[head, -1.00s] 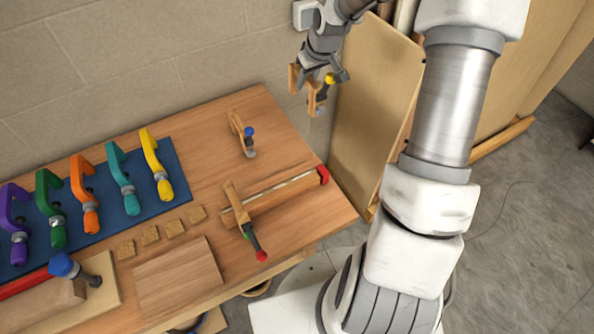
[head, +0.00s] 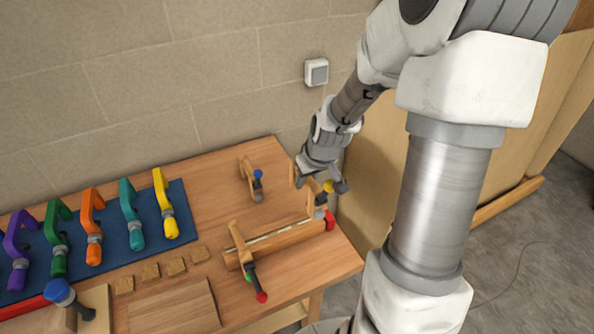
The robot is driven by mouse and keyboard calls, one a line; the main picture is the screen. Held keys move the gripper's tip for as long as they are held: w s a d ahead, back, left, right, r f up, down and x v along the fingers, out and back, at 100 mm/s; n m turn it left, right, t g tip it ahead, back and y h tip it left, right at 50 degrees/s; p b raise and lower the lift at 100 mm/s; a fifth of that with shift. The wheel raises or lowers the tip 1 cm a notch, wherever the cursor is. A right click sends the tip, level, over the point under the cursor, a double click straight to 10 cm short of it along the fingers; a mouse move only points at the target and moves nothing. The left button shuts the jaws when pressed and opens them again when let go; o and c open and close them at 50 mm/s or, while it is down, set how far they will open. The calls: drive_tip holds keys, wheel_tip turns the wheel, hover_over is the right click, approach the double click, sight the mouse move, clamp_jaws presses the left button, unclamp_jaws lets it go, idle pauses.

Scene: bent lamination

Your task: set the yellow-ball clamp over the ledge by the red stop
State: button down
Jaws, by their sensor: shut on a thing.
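My gripper (head: 322,182) is shut on the yellow-ball clamp (head: 311,205), a small wooden clamp with a yellow ball at its screw end. The clamp is upright at the right end of the ledge (head: 285,237), a long wooden bar with a pale strip along its top. The red stop (head: 330,221) is at that end, just below and right of the clamp. I cannot tell whether the clamp touches the ledge. Part of the clamp is hidden by my gripper. A red-ball clamp (head: 240,246) sits across the ledge's left part.
Several coloured clamps line a blue mat (head: 187,207) at left. Small wooden blocks (head: 176,267) and a board (head: 175,308) lie in front. A wall (head: 230,90) is behind.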

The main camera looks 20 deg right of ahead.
drive_tip(key=shift+s+f, duration=0.15)
drive_tip(key=shift+s, duration=0.1)
drive_tip(key=shift+f+b, duration=1.8)
drive_tip(key=shift+f, duration=0.1)
drive_tip(key=shift+f+b, duration=0.45)
drive_tip(key=shift+f, duration=0.15)
drive_tip(key=b, duration=0.4)
hover_over(304, 222)
drive_tip(key=shift+s+f, duration=0.25)
drive_tip(key=shift+f, duration=0.85)
drive_tip(key=shift+s+f, duration=0.2)
drive_tip(key=shift+f, duration=0.85)
drive_tip(key=shift+f, duration=0.1)
drive_tip(key=shift+f+b, duration=1.15)
drive_tip(key=shift+f, duration=0.6)
drive_tip(key=shift+s+f, duration=0.2)
drive_tip(key=shift+f, duration=0.1)
